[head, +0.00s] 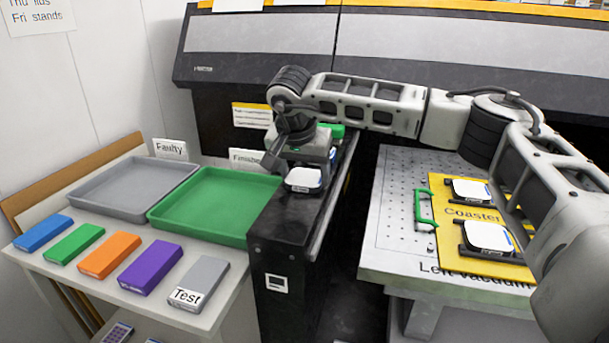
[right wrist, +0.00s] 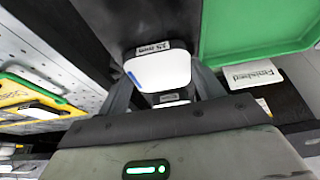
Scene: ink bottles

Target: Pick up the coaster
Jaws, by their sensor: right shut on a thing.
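A white, rounded-square coaster (head: 303,179) with a dark printed edge is held by my right gripper (head: 304,172), above the dark machine ledge just right of the green tray. In the right wrist view the coaster (right wrist: 160,71) sits between the two dark fingers of the gripper (right wrist: 162,84), which are shut on it. A blue mark shows at its left edge. Two more white coasters, a back one (head: 471,191) and a front one (head: 488,236), rest in black holders on a yellow board (head: 446,240) labelled "Coaster". My left gripper is not in view.
An empty green tray (head: 212,238) with a "Finished" sign (head: 245,158) and an empty grey tray (head: 120,212) with a "Faulty" sign (head: 170,149) stand left. Several coloured blocks line the table front. A perforated vacuum table (head: 395,210) is right, beyond a dark gap.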

